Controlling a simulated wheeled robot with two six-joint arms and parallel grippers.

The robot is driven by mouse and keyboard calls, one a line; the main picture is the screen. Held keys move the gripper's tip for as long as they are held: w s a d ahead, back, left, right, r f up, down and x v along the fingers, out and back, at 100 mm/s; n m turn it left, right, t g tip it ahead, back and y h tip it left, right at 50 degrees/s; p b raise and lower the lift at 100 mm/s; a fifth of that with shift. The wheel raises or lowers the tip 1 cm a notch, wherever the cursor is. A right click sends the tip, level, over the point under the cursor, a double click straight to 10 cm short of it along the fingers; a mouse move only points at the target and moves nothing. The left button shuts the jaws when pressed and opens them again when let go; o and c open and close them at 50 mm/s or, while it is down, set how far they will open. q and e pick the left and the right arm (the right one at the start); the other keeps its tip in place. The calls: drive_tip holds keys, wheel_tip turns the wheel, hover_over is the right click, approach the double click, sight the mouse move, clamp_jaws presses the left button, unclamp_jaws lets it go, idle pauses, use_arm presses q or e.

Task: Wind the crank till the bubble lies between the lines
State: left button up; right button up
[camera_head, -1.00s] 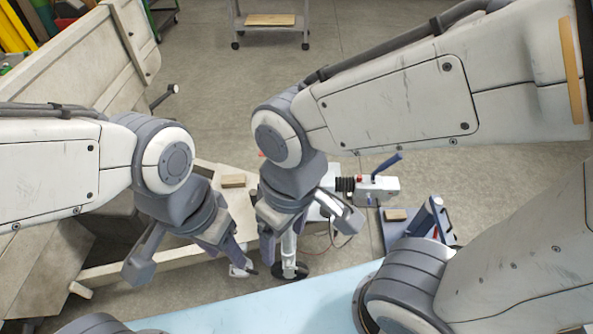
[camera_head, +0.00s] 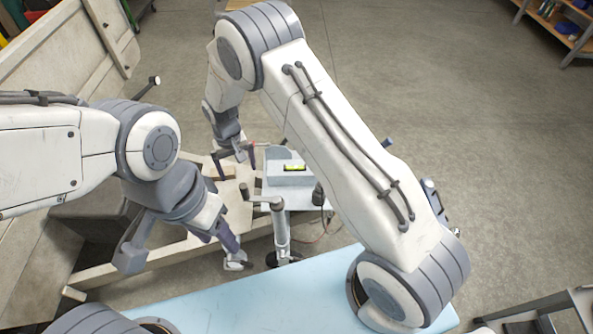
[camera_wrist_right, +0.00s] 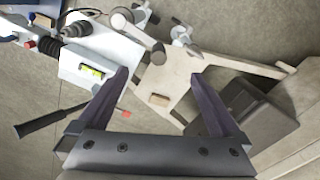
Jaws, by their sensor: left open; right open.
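The crank (camera_head: 264,200) tops the upright jack post (camera_head: 282,238) on the trailer frame; it also shows in the right wrist view (camera_wrist_right: 138,28). The level's yellow-green vial (camera_head: 294,168) sits on the pale box behind the crank and shows in the right wrist view (camera_wrist_right: 92,71); the bubble is too small to place against the lines. My right gripper (camera_head: 236,162) is open and empty, beyond and left of the crank, with its fingers in the wrist view (camera_wrist_right: 162,88). My left gripper (camera_head: 184,252) is open, left of the jack post and apart from the crank.
A wooden block (camera_wrist_right: 159,99) lies on the trailer's pale beam. A dark bar (camera_wrist_right: 48,118) passes near my right gripper. A light blue surface (camera_head: 260,295) lies in front. My right arm spans the middle; open floor (camera_head: 470,130) lies right.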

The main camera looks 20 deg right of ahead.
sight(243, 185)
drive_tip(key=shift+w+f+b, duration=0.2)
drive_tip(key=shift+f+b, duration=0.1)
drive_tip(key=shift+f, duration=0.55)
wheel_tip(243, 185, down, 10)
drive_tip(key=b, duration=0.6)
drive_tip(key=shift+d+b, duration=0.1)
drive_tip(key=shift+b, duration=0.3)
drive_tip(key=shift+r, duration=0.25)
drive_tip(key=c, duration=1.3)
clamp_jaws()
